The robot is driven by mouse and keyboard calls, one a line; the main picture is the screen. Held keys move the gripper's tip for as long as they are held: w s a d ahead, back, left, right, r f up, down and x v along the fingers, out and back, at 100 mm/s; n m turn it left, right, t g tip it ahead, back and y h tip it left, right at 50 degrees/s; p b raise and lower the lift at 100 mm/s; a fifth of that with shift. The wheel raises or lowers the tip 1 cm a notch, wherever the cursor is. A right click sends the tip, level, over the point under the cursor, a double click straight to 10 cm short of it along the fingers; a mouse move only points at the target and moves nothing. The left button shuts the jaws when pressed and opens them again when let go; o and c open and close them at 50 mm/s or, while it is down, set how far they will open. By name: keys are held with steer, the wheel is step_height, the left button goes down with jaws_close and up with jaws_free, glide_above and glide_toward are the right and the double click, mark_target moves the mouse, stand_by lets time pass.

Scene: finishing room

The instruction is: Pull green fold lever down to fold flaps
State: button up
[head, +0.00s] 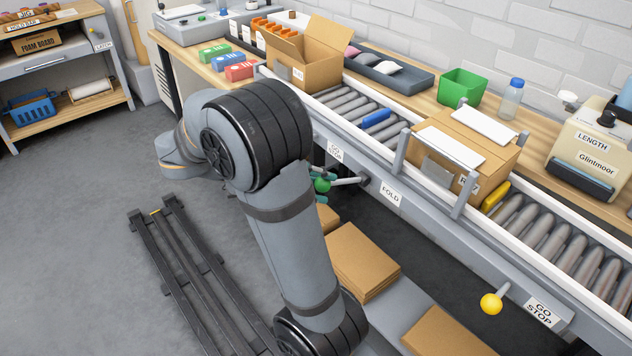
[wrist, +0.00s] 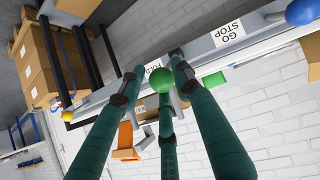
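The green ball knob (head: 321,185) of the fold lever sits on a metal rod below the FOLD label (head: 390,193) on the conveyor's front rail. The rod points out to the left, roughly level. My gripper (wrist: 160,80) has three teal fingers spread apart, with the green knob (wrist: 162,86) between their tips. I see gaps beside the knob, so it looks open. In the head view my arm mostly hides the gripper. A carton (head: 478,165) stands in the fold station between grey posts, with pale panels on top.
An open carton (head: 310,70) stands upstream on the conveyor. Flat cardboard stacks (head: 362,258) lie under the conveyor. A green bin (head: 461,87) and bottle (head: 511,98) stand behind it.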

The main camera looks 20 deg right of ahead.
steer(key=o, duration=0.4)
steer(key=v, duration=1.2)
stand_by(0.7)
steer(key=x, duration=1.2)
steer(key=shift+d+r+p, duration=0.1)
steer(key=shift+r+p, duration=0.1)
steer(key=shift+p, duration=0.15)
